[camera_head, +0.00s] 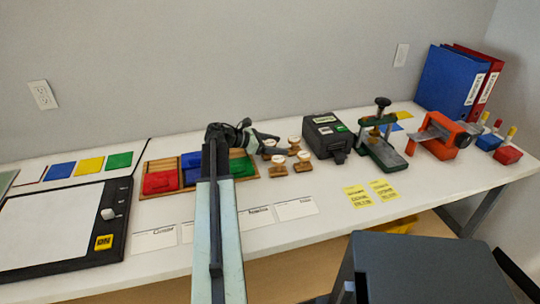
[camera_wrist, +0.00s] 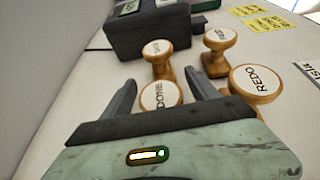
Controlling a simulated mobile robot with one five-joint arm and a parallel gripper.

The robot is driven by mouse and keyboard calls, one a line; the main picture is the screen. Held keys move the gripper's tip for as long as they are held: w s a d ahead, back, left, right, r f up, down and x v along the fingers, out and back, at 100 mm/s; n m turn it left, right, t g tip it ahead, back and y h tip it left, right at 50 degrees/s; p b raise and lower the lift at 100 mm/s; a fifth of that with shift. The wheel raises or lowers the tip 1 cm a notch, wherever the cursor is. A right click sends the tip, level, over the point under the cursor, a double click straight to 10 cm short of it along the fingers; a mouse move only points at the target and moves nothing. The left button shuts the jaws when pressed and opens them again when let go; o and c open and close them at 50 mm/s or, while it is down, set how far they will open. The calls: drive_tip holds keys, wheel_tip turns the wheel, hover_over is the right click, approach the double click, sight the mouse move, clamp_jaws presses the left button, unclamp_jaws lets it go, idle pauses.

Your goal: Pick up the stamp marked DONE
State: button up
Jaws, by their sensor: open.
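The DONE stamp (camera_wrist: 162,95) has a pale round top with dark letters and shows between my gripper's fingers in the wrist view, its lower part hidden by the gripper body. My gripper (camera_wrist: 159,80) is open, with one dark finger on each side of that top; I cannot tell whether either touches it. The REDO stamp (camera_wrist: 257,82) stands just right of the right finger. Two more wooden stamps stand beyond, one at the left (camera_wrist: 158,56) and one at the right (camera_wrist: 218,50). In the head view, my gripper (camera_head: 266,141) reaches the stamp group from the left.
A black box (camera_head: 326,136) stands just beyond the stamps, with a green press (camera_head: 378,145) to its right. A wooden tray (camera_head: 160,193) with coloured pads lies left of the stamps. White cards (camera_head: 296,208) and yellow notes (camera_head: 358,196) lie in front. The wall is close behind.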

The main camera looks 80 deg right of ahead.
drive_tip(key=shift+r, duration=0.1)
drive_tip(key=c, duration=1.5)
wheel_tip(320, 180, up, 10)
drive_tip(key=p, duration=1)
drive_tip(key=shift+r, duration=0.1)
